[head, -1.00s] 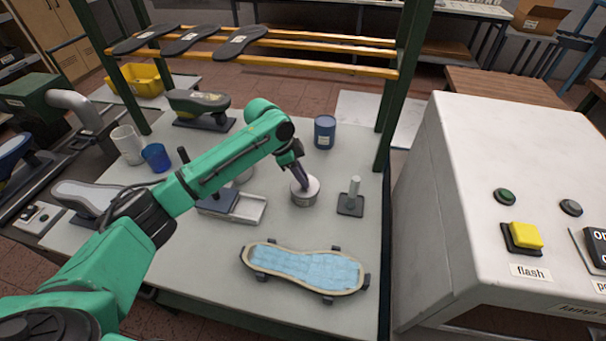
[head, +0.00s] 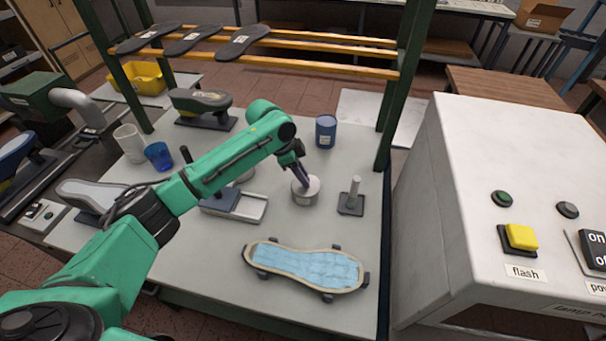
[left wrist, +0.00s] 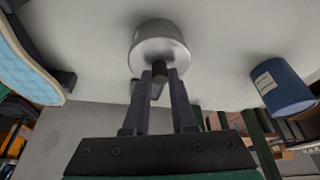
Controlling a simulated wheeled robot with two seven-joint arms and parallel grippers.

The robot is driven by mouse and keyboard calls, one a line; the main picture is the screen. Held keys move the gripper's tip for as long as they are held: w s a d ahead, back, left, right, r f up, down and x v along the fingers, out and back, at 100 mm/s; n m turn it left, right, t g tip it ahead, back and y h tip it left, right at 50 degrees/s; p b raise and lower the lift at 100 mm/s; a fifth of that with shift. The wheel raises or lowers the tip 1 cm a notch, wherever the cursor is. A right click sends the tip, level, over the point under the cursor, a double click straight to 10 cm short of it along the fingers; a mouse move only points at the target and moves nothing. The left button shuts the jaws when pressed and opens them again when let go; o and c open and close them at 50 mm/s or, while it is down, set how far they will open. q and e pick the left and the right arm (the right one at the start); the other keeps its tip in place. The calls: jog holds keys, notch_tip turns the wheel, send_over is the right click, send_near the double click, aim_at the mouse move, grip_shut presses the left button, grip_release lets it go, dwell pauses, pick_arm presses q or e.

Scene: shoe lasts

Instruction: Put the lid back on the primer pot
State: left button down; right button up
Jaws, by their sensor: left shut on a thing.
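The primer pot (head: 306,197) is a short, round metal pot standing on the grey table. It also shows in the left wrist view (left wrist: 152,31). Its lid (left wrist: 160,53) is a silver disc with a small dark knob. The lid is at the pot's mouth, in line with it; I cannot tell whether it is fully seated. My left gripper (head: 302,178) comes down from above and is shut on the lid's knob, which shows between the fingertips in the left wrist view (left wrist: 160,76). My right gripper is not in view.
A blue labelled can (head: 326,132) stands behind the pot. A stand with an upright post (head: 352,197) is to its right, and a shallow tray (head: 250,208) to its left. A sole-shaped holder with a blue pad (head: 305,268) lies in front. A white machine (head: 470,170) bounds the right.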

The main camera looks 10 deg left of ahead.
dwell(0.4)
pick_arm(q)
jog(key=shift+f+p, duration=0.1)
jog(key=shift+p, duration=0.2)
dwell(0.5)
jog(key=shift+p, duration=0.35)
jog(key=shift+f, duration=0.1)
jog(key=shift+c, duration=0.9)
grip_release()
notch_tip(320, 180, up, 7)
jog(key=p, duration=0.7)
